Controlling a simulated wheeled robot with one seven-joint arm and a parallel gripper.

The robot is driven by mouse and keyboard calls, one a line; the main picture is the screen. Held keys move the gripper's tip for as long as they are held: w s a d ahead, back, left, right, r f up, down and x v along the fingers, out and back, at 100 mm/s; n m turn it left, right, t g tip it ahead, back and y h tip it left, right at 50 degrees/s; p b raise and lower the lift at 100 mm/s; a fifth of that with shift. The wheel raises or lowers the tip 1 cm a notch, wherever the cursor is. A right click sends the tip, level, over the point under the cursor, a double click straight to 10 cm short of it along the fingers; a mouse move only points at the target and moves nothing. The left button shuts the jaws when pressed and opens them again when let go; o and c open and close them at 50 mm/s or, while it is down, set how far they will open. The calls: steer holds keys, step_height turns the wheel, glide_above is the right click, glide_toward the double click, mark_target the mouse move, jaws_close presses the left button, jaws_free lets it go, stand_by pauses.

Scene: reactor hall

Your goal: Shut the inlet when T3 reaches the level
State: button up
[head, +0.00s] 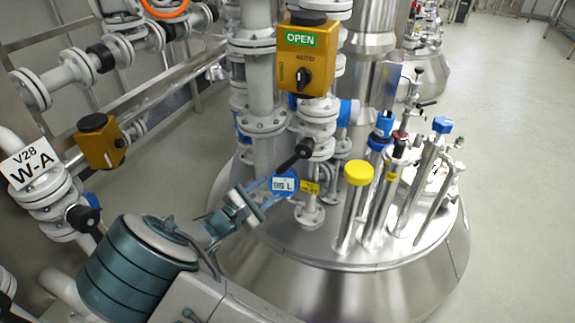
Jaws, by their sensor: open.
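My gripper (268,196) is open and empty, reaching from the lower left to just above the tank lid (345,252). Beside its fingertips is a blue-rimmed round gauge (284,183) with a white face ending in "L"; its figures are too small to read surely. A yellow tag (310,187) sits beside it, its text unreadable. A black lever handle (293,156) slants above the gauge, apart from my fingers. Above stands a yellow actuator box (306,60) with a green OPEN sign, AUTO lettering and a black knob. No inlet or T3 label is legible.
A sign (33,165) reading V28 W-A hangs on piping at left, near another yellow box (100,142). A yellow-capped tube (354,205) and several steel tubes stand on the lid's right side. Flanged pipes (262,80) rise behind. The floor (515,170) at right is clear.

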mark_target(282, 170)
steer(key=shift+n+t, duration=0.5)
steer(key=shift+t, duration=0.1)
steer(key=x, duration=0.4)
steer(key=a+x, duration=0.1)
steer(key=x, duration=0.3)
steer(key=w+b+x, duration=0.1)
steer(key=x, duration=0.3)
steer(key=shift+w+a+f, duration=0.1)
steer(key=shift+w+f, duration=0.1)
steer(key=shift+w, duration=0.1)
jaws_close()
